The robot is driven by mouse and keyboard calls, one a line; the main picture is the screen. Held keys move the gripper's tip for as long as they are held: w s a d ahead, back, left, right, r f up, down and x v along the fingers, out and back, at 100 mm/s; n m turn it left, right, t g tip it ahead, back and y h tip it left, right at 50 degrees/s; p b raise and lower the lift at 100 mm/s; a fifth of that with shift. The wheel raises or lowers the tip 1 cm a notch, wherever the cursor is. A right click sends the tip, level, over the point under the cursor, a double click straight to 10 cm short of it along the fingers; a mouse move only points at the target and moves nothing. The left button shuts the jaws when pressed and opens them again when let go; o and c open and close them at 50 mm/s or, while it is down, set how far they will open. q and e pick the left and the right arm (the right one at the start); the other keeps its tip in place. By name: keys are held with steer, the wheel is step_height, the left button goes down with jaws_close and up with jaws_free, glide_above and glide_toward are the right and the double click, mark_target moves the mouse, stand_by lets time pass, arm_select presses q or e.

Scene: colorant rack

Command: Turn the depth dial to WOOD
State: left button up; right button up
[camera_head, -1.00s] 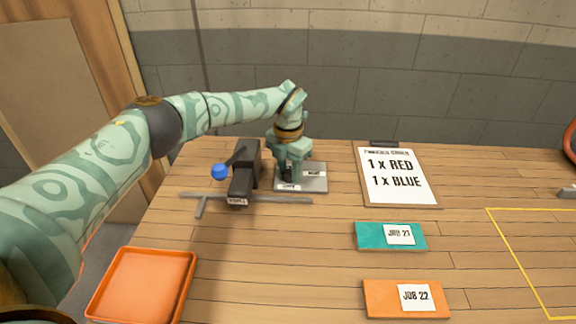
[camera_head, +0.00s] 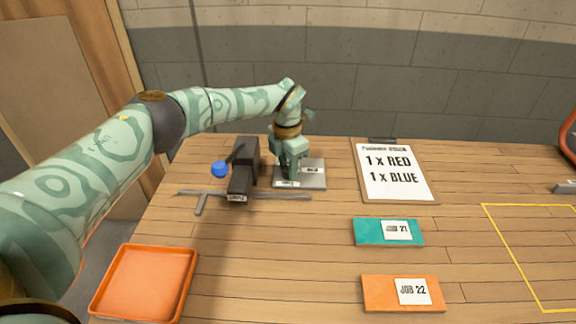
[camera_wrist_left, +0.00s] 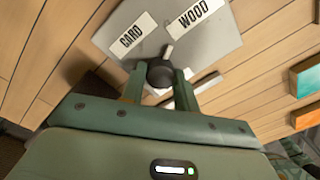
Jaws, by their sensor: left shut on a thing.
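The depth dial's grey base plate (camera_head: 316,178) lies on the table just right of the dark press-like device. It also shows in the wrist view (camera_wrist_left: 228,40), where it carries a CARD label (camera_wrist_left: 133,35) and a WOOD label (camera_wrist_left: 198,17). The dial's dark round knob (camera_wrist_left: 160,73) sits between the fingers of my left gripper (camera_wrist_left: 160,82), which is shut on it. I cannot tell which label the dial points to. My right gripper is not in view.
A dark device (camera_head: 244,172) with a blue-knobbed lever (camera_head: 219,169) stands close left of the dial. A grey bar (camera_head: 201,204) lies at its foot. An orange tray (camera_head: 145,283), teal JOB 21 card (camera_head: 370,231), orange JOB 22 card (camera_head: 380,292) and order clipboard (camera_head: 395,172) lie around.

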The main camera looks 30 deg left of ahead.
mark_target(287, 168)
arm_select(q)
steer(key=o, duration=1)
steer(key=shift+c, duration=0.2)
steer(key=shift+r, duration=0.1)
step_height(287, 168, up, 16)
steer(key=p, duration=0.3)
steer(key=shift+a+p, duration=0.2)
steer(key=shift+p, duration=0.2)
steer(key=shift+w+r, duration=0.1)
steer(key=shift+r, duration=0.05)
